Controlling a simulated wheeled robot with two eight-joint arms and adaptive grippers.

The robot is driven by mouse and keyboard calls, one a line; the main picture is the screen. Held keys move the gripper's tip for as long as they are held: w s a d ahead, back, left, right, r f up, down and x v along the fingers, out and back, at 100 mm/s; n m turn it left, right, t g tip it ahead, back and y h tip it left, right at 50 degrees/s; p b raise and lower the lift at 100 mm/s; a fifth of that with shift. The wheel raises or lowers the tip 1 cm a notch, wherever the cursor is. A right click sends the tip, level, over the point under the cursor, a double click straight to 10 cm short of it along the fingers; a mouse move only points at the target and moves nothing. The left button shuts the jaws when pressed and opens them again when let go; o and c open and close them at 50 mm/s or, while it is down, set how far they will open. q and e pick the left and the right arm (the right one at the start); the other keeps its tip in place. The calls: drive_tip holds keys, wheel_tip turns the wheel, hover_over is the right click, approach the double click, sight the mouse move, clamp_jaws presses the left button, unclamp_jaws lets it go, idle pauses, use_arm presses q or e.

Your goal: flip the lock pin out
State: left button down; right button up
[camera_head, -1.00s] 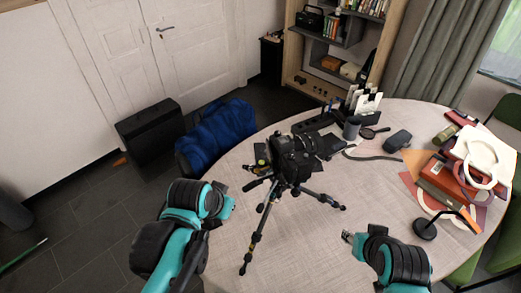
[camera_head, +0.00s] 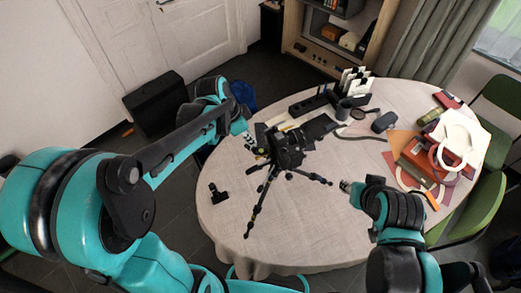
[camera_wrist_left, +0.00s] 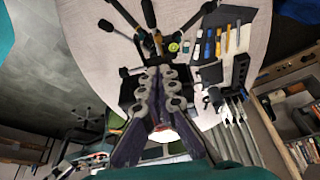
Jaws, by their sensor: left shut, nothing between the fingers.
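A black camera (camera_head: 287,146) sits on a small tripod (camera_head: 262,195) with spread legs on the round table. The lock pin is too small to make out; the tripod head is partly hidden behind the camera. My left gripper (camera_head: 250,140) is beside the camera's left side, shut and empty. In the left wrist view its fingers (camera_wrist_left: 161,78) are together in front of the dark camera body, with the tripod legs beyond and a yellow-green round part (camera_wrist_left: 173,47) just past the tips. Contact cannot be told. My right gripper (camera_head: 347,187) is over the table, right of the tripod, its opening unclear.
A small black part (camera_head: 218,193) lies near the left edge of the table (camera_head: 310,235). Red boxes and papers (camera_head: 425,160) crowd the right side. A black organizer (camera_head: 352,92) stands at the back. The front of the table is clear.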

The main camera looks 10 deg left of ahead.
sight(258, 158)
use_arm(q)
drive_tip(key=b+x, duration=0.2)
drive_tip(key=x, duration=0.8)
drive_tip(key=shift+s+a+f+b, duration=0.1)
drive_tip(key=shift+s+a+b, duration=0.2)
drive_tip(key=shift+s+a, duration=0.4)
drive_tip(key=shift+w+a, duration=0.1)
